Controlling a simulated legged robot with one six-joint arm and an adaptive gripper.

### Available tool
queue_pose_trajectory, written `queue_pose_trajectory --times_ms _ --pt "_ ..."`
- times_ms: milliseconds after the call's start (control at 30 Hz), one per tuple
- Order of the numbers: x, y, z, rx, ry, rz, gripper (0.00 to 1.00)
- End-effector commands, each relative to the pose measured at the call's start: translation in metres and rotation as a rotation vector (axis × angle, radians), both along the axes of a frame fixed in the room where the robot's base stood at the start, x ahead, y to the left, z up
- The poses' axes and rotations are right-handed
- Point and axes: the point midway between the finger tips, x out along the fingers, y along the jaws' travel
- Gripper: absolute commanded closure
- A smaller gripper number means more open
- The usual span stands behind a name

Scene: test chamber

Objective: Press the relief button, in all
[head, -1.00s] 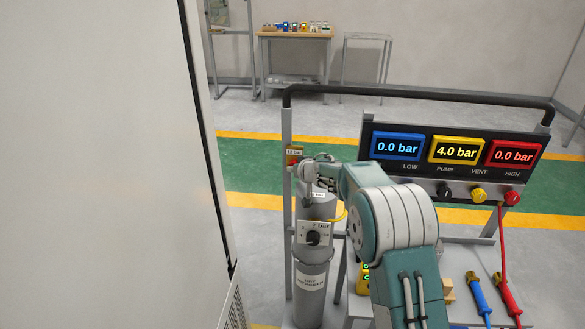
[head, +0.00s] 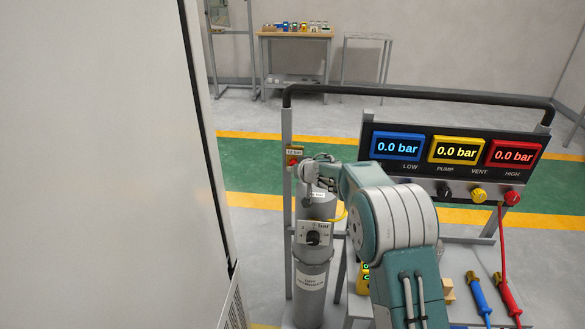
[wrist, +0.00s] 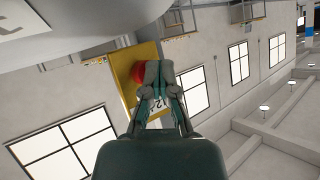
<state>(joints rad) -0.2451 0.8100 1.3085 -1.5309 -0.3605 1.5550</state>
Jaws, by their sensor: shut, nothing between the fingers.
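The relief button is a red knob (head: 292,162) on a small yellow plate on the left post of the cart frame, above the grey cylinder (head: 313,277). A "12 bar" label (head: 295,151) sits above it. In the wrist view the red button (wrist: 138,73) is partly hidden behind my fingertips, on the yellow plate (wrist: 122,88). My gripper (head: 306,173) is shut and empty, just right of the button. In the wrist view my gripper (wrist: 153,72) overlaps the button's right side. I cannot tell whether it touches. The yellow display (head: 457,149) reads 0.0 bar.
Blue (head: 397,146) and red (head: 514,153) displays also read 0.0 bar. A dial box (head: 313,233) sits on the cylinder. Blue (head: 479,296) and red (head: 507,298) hose probes lie at right. A large pale cabinet (head: 100,165) fills the left.

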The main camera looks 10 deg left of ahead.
Motion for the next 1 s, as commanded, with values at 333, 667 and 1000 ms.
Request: queue_pose_trajectory --times_ms 333,667,1000 --pt "-0.014 0.000 0.001 0.000 -0.001 -0.001 1.00" --pt "-0.017 0.000 0.001 0.001 0.001 0.000 1.00" --pt "-0.047 0.000 0.001 0.001 0.000 0.001 1.00"
